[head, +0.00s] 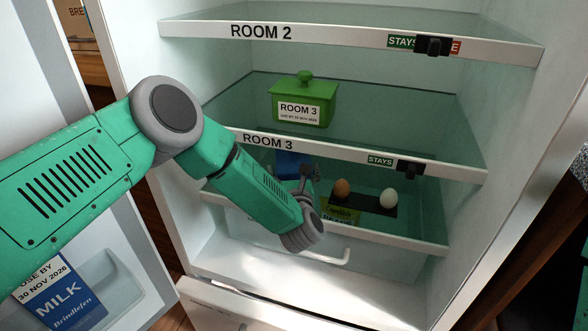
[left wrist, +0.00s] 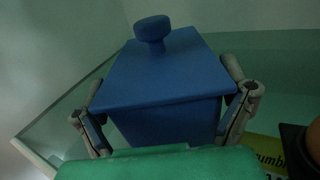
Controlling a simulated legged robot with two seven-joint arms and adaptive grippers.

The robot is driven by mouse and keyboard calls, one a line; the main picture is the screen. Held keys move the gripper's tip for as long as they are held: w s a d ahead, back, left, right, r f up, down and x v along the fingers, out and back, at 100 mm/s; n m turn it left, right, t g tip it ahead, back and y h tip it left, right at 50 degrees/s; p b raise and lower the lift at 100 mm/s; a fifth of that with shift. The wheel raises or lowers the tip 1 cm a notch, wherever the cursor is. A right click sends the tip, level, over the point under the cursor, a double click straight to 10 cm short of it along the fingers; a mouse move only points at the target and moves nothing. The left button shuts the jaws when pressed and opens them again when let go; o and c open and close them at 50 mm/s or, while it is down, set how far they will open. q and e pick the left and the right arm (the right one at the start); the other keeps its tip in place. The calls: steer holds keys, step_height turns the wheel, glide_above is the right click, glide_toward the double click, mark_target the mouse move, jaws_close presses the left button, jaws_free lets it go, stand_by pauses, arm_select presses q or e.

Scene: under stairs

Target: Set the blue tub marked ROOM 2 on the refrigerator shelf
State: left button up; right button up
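The blue tub (left wrist: 165,80) with a round knob on its lid fills the middle of the left wrist view. In the head view a small part of it (head: 290,164) shows on the lower shelf level, under the ROOM 3 shelf, mostly behind my arm. No label on it can be read. My left gripper (head: 308,182) reaches into that level. In the left wrist view its fingers (left wrist: 166,105) stand on either side of the tub; whether they press on it is unclear. The top shelf, marked ROOM 2 (head: 350,39), looks empty. My right gripper is not in view.
A green tub marked ROOM 3 (head: 302,103) stands on the ROOM 3 shelf (head: 440,165). A brown egg (head: 342,188) and a white egg (head: 388,198) sit on a dark tray right of my gripper. A milk carton (head: 62,295) is in the open door at left.

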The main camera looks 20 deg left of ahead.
arm_select(q)
steer(key=shift+a, duration=0.15)
steer(key=p+v, duration=0.3)
steer(key=v, duration=0.8)
steer(key=shift+w, duration=0.1)
steer(key=shift+s+d, duration=0.35)
steer(key=shift+s, duration=0.2)
